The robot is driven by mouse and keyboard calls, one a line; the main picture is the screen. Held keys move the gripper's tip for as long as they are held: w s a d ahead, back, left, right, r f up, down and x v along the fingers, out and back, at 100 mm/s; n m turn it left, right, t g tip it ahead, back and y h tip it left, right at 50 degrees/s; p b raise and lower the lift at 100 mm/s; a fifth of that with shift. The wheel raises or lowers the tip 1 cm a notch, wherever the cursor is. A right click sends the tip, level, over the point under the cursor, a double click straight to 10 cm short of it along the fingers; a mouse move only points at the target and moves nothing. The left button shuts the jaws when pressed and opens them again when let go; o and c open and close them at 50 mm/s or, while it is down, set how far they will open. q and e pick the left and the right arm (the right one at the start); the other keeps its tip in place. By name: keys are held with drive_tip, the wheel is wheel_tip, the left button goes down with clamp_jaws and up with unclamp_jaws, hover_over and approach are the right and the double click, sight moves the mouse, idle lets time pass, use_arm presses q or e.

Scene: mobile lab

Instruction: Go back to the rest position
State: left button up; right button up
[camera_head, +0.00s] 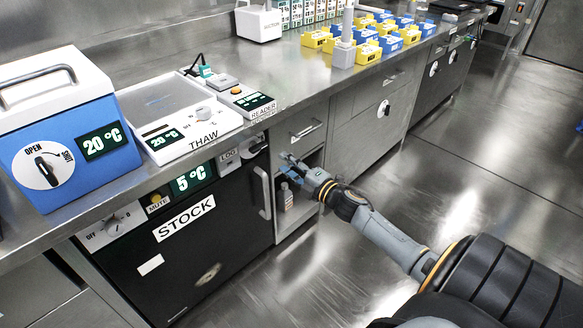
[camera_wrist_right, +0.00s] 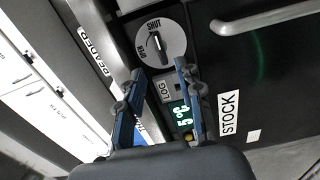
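My right gripper (camera_head: 287,165) is in front of the lower cabinets, just right of the black STOCK unit (camera_head: 215,240) and its vertical handle. In the right wrist view, the same gripper (camera_wrist_right: 159,70) has its two blue-lined fingers spread apart with nothing between them. Beyond the fingertips is a round SHUT/OPEN dial (camera_wrist_right: 159,38) on the STOCK unit's front. The gripper looks apart from it. My right arm reaches in from the lower right. My left gripper is not in view.
The steel counter (camera_head: 300,75) holds a blue cooler (camera_head: 65,135), the THAW device (camera_head: 185,125), the READER (camera_head: 247,100) and yellow and blue bins (camera_head: 390,42). A bottle (camera_head: 286,197) stands in an open cabinet bay beneath the gripper. The floor (camera_head: 480,180) at right is clear.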

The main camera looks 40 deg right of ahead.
drive_tip(key=shift+s, duration=0.75)
drive_tip(key=s+a+f+m+g+h, duration=0.1)
drive_tip(key=s+a+f+m+g, duration=0.4)
drive_tip(key=f, duration=0.5)
drive_tip(key=s+a+f+m+g+h, duration=0.15)
drive_tip(key=s+a+f+m, duration=0.25)
drive_tip(key=s+f, duration=0.45)
drive_tip(key=s+a+f+m+g, duration=0.5)
drive_tip(key=s+f, duration=0.1)
drive_tip(key=f, duration=0.4)
drive_tip(key=s+a+f+m+g+y, duration=0.15)
drive_tip(key=s+a+f+g, duration=0.3)
drive_tip(key=s+a, duration=0.55)
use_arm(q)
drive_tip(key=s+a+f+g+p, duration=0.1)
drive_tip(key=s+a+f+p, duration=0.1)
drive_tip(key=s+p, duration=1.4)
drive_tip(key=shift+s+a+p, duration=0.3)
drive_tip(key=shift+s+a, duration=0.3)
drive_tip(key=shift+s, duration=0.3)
use_arm(e)
drive_tip(key=s+d+f, duration=0.1)
drive_tip(key=s, duration=0.8)
drive_tip(key=s+d+f+g, duration=0.1)
drive_tip(key=s, duration=0.9)
drive_tip(key=shift+d+m, duration=0.4)
drive_tip(key=shift+m, duration=0.05)
